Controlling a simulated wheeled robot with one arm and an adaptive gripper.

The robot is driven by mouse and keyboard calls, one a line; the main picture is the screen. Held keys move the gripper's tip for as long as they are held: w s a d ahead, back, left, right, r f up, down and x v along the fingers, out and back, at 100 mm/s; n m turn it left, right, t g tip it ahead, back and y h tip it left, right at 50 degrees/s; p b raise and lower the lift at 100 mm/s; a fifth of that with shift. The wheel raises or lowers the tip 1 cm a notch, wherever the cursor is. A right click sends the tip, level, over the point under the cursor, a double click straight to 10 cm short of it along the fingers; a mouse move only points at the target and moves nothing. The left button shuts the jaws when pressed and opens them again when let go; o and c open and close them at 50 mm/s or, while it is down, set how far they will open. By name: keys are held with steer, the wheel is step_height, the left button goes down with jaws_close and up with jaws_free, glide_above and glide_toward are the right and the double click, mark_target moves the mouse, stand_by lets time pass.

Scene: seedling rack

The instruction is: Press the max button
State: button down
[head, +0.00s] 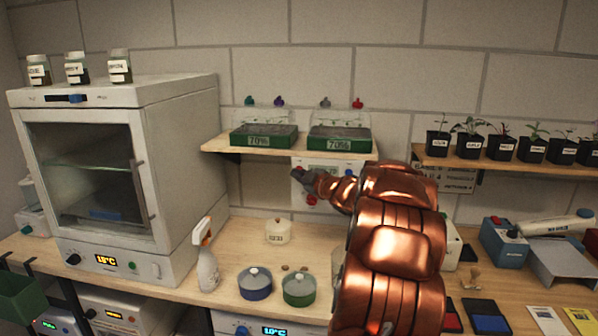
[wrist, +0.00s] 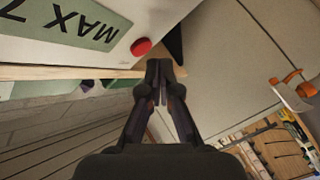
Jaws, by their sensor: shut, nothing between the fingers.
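A white control panel (head: 347,166) hangs on the wall under the shelf, partly hidden behind my gripper and arm. In the wrist view a green label reading "MAX 7" (wrist: 75,32), turned over in the picture, sits on a white face. A round red button (wrist: 141,47) is on that face beside the label. Red also shows just below my gripper in the head view (head: 311,200). My gripper (wrist: 160,72) is shut and empty, its tips close to the red button and seemingly apart from it. In the head view my gripper (head: 298,174) is in front of the panel.
A wooden shelf (head: 222,146) with two green-based trays is just above my gripper. A white oven-like cabinet (head: 186,150) stands left. A spray bottle (head: 207,268), a lidded blue pot (head: 255,284) and a green pot (head: 299,289) stand on the bench. Seedling pots line the right shelf (head: 500,169).

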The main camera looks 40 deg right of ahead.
steer(key=s+a+b, duration=0.1)
steer(key=a, duration=0.1)
steer(key=s+a+b, duration=0.1)
steer(key=a, duration=0.1)
steer(key=shift+s, duration=0.4)
stand_by(0.8)
steer(key=s+a+f+m+g+h, duration=0.1)
steer(key=s+a+f+m+g, duration=0.35)
steer(key=a, duration=0.55)
steer(key=s+a+f+m+g+h, duration=0.1)
steer(key=s+a+f+m+g, duration=0.2)
steer(key=s+a+f+g, duration=0.55)
steer(key=s+a+f+g+y, duration=0.2)
steer(key=s+a+g, duration=0.1)
steer(key=s+a, duration=0.9)
steer(key=s+a+f+g+y, duration=0.2)
steer(key=s+a+y, duration=0.1)
steer(key=s+a, duration=0.9)
steer(key=shift+f+g, duration=0.15)
steer(key=shift+g, duration=0.25)
